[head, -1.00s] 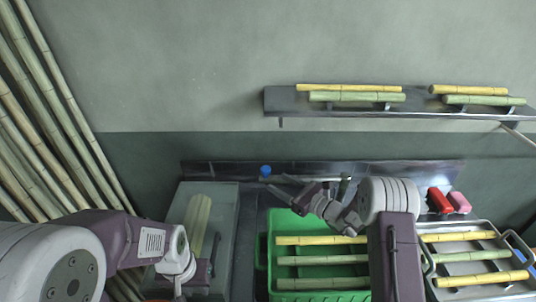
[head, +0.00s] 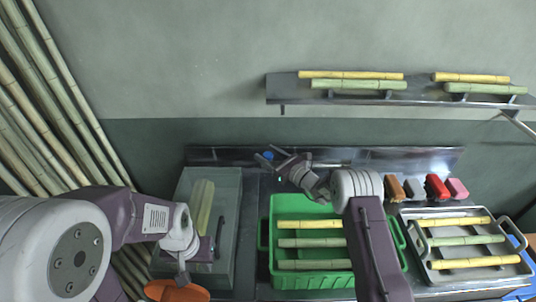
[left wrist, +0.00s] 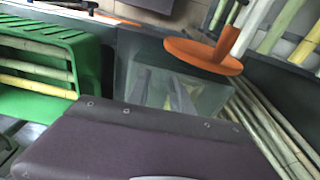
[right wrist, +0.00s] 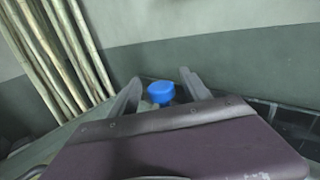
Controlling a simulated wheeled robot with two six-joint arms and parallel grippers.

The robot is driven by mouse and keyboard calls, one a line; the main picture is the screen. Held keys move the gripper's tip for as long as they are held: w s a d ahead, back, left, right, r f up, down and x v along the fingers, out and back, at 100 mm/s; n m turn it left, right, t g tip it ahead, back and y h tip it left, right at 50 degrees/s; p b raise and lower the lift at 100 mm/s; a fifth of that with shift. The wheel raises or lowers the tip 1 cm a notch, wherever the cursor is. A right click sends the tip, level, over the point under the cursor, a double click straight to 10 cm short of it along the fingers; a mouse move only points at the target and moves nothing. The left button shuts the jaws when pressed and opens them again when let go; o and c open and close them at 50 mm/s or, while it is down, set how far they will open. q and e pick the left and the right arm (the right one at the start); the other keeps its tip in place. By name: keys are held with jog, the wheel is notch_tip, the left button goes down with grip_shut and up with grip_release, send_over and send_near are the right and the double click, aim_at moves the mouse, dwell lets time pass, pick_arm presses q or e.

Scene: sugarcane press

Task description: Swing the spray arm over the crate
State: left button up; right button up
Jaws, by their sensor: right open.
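A round blue knob (head: 268,155) stands at the back of the counter, left of the green crate (head: 263,232). My right gripper (head: 272,158) is open at the knob. In the right wrist view the blue knob (right wrist: 160,92) shows between its two spread fingers; I cannot tell if they touch it. A thin metal rod (head: 335,165) runs along the back behind the crate; whether it is the spray arm joined to the knob is unclear, as my right arm hides part of it. The crate holds several cane pieces. My left gripper (left wrist: 160,85) is open and empty above the clear-walled bin (head: 232,190).
A metal tray (head: 425,268) with canes stands right of the crate. Brown, grey, red and pink blocks (head: 437,187) lie behind it. An orange disc (head: 177,291) is near my left gripper. Tall canes (head: 60,110) lean at left; a shelf (head: 420,97) hangs above.

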grip_shut()
dwell(1.3)
